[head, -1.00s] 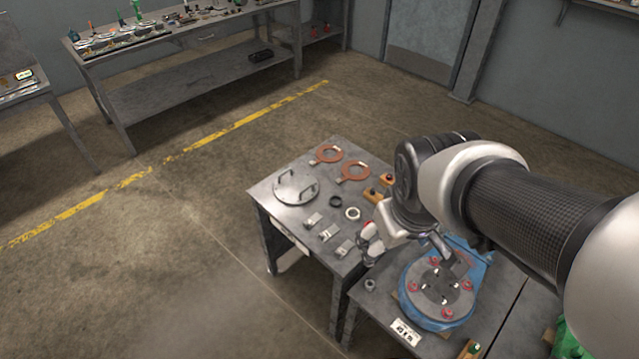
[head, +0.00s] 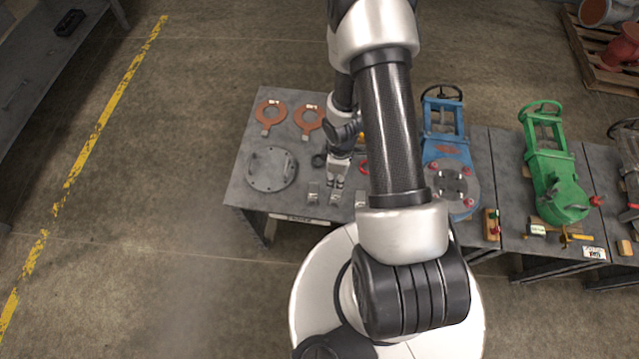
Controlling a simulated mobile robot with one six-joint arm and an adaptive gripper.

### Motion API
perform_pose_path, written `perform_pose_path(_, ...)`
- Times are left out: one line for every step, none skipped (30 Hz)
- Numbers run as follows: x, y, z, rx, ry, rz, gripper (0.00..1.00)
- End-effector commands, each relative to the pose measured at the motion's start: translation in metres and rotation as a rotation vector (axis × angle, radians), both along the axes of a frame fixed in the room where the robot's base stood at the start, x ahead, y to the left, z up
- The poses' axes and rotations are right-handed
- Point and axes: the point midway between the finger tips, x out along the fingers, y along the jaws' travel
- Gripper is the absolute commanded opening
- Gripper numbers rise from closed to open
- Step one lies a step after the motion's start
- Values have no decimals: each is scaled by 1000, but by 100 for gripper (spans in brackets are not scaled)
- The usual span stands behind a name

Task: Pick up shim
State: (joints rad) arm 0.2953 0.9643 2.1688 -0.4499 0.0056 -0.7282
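Several small silver metal pieces lie in a row near the front edge of the left grey table (head: 238,190); they look like the shims, but they are too small to be sure. One is the left piece (head: 313,192), one is the middle piece (head: 336,199), and one is the right piece (head: 361,199), partly beside my arm. My gripper (head: 337,186) points down right over the middle piece and partly covers it. I cannot tell whether it touches the piece or whether its fingers are apart.
Two copper rings with tabs (head: 268,117) (head: 308,120) lie behind. A dark ring (head: 318,160) is close by the gripper. Blue (head: 446,150) and green valves (head: 556,180) stand to the right. My arm hides part of the table.

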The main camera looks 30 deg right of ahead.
Motion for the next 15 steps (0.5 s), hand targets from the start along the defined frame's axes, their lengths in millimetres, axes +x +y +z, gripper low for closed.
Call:
perform_pose_path(-2,0,-4,3,2,4,33)
perform_pose_path(-2,0,-6,5,3,6,33)
perform_pose_path(-2,1,-8,4,2,7,33)
perform_pose_path(-2,1,-11,4,2,7,33)
perform_pose_path(-2,1,-13,4,2,7,33)
perform_pose_path(-2,1,-17,4,2,6,33)
perform_pose_path(-2,1,-21,4,2,6,33)
perform_pose_path(-2,1,-24,4,2,6,33)
perform_pose_path(-2,1,-30,4,2,6,33)
perform_pose_path(-2,1,-34,3,2,6,33)
perform_pose_path(-2,1,-39,3,2,6,33)
perform_pose_path(-2,1,-45,3,2,6,33)
perform_pose_path(-2,1,-49,3,2,6,33)
perform_pose_path(-2,1,-53,3,2,6,33)
perform_pose_path(-2,1,-59,3,2,5,33)
